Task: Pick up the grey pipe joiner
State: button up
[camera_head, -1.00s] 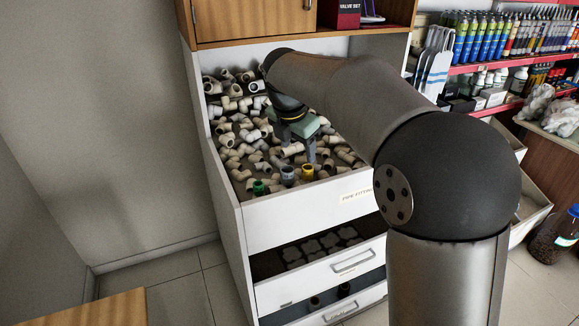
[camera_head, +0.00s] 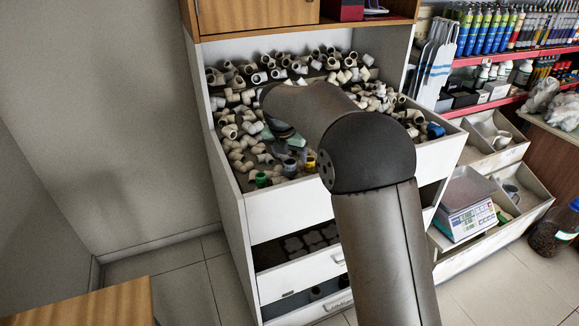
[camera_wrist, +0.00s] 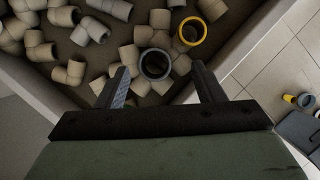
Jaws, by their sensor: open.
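The grey pipe joiner (camera_wrist: 155,65) stands upright as a dark grey ring among beige fittings in the wrist view. In the head view the joiner (camera_head: 289,167) is at the front of the top bin, between a green and a yellow fitting. My gripper (camera_wrist: 160,70) is open and empty. Its two fingers lie left and right of the joiner in the wrist view, with the joiner in line with the gap. How far the tips are above it I cannot tell. In the head view my arm hides most of the gripper.
The yellow-rimmed fitting (camera_wrist: 189,33) stands close to the joiner, near the right finger. The green fitting (camera_head: 262,179) is to its left in the head view. Beige fittings crowd around it. The bin's white front wall (camera_head: 290,205) is close by.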

aim_at(289, 163)
jog(key=x, duration=0.3)
jog(key=p+x, duration=0.1)
jog(key=x, duration=0.1)
jog(key=shift+s+a+f, duration=0.1)
jog(key=shift+a+f, duration=0.1)
jog(key=shift+a, duration=0.2)
jog(key=c, duration=1.1)
